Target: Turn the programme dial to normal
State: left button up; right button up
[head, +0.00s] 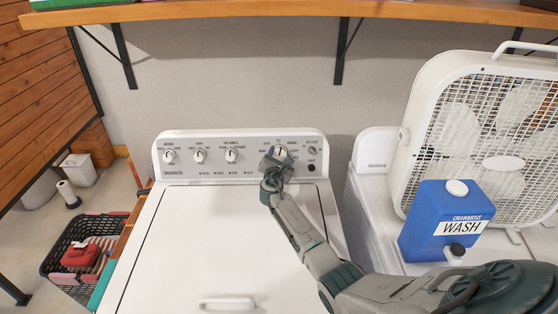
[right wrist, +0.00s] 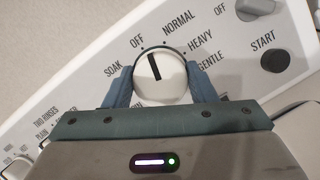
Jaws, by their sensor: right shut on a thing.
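The programme dial (right wrist: 155,92) is a round white knob with a black pointer line, on the washer's control panel. In the right wrist view its pointer aims up between the OFF and NORMAL labels, and a little nearer OFF. The NORMAL label (right wrist: 180,24) is up and right of the dial. My right gripper (right wrist: 155,88) is shut on the dial, with one blue-grey finger on each side of it. In the head view my right gripper (head: 277,160) covers most of the dial, so its pointer cannot be read there. My left gripper is not in view.
Other white knobs (head: 199,156) sit left on the panel, with a dark START button (head: 311,168) to the right. A blue wash jug (head: 436,222) and a white box fan (head: 490,130) stand on the right-hand machine. A wooden shelf (head: 290,9) runs above. The washer lid (head: 200,240) is clear.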

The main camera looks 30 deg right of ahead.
jog(key=m+g+b, duration=0.1)
jog(key=m, duration=0.1)
jog(key=m+b, duration=0.1)
jog(key=m, duration=0.2)
jog(key=shift+f+m+g+h+b, duration=0.15)
jog(key=shift+m+g+h+b, duration=0.15)
jog(key=shift+g+b, duration=0.1)
jog(key=o, duration=1)
jog(key=shift+s+a+r+p, duration=0.25)
jog(key=shift+a+p, duration=0.05)
jog(key=shift+p, duration=0.05)
jog(key=p+v, duration=0.5)
jog(key=v, duration=0.5)
